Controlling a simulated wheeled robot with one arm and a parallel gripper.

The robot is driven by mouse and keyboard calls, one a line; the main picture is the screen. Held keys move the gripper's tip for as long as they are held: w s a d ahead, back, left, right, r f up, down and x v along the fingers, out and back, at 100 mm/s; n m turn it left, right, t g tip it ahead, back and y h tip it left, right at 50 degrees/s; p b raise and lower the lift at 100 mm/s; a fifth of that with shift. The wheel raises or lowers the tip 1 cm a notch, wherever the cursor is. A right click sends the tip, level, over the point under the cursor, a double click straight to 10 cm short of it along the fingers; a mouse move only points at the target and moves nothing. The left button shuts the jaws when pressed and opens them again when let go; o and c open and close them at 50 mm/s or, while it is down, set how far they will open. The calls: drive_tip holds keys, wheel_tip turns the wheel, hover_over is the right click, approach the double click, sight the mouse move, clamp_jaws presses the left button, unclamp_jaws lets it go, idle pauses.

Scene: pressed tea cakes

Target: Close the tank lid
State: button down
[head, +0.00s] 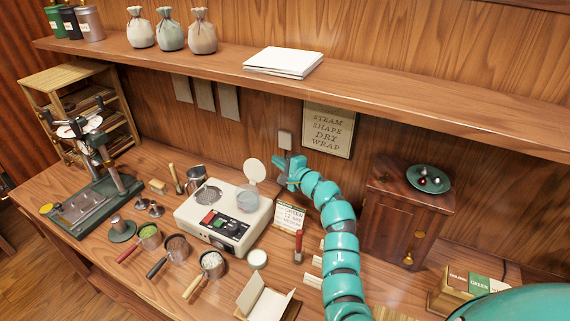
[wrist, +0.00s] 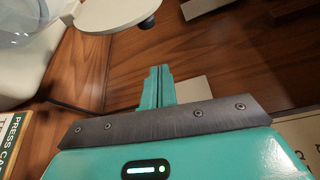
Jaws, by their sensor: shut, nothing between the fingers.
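The white machine (head: 222,215) stands on the bench, with a clear round tank (head: 247,201) at its back right. The round white tank lid (head: 254,171) stands open, tipped up behind the tank. In the wrist view the lid (wrist: 92,16) is at the top, with a dark knob (wrist: 147,22) beside its edge, and part of the tank (wrist: 30,30) is at the upper left. My gripper (head: 281,168) is to the right of the lid in the head view. In the wrist view its teal fingers (wrist: 158,72) are together and empty, apart from the lid.
A card sign (head: 290,216) stands right of the machine, under my arm. Pans (head: 212,262) and a red-handled tool (head: 298,245) are in front. A wooden cabinet (head: 403,212) stands to the right. The shelf (head: 380,88) overhangs the bench.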

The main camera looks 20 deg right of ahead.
sight(256, 170)
drive_tip(key=a+p, duration=0.3)
drive_tip(key=a, duration=0.1)
drive_tip(key=shift+s+r, duration=0.15)
drive_tip(key=shift+r, duration=0.1)
idle(0.4)
drive_tip(key=shift+f+b, duration=0.1)
drive_tip(key=shift+b, duration=0.7)
drive_tip(key=shift+s+n+b, duration=0.1)
drive_tip(key=shift+n+b, duration=0.2)
drive_tip(key=shift+b, duration=0.1)
drive_tip(key=shift+a, duration=0.1)
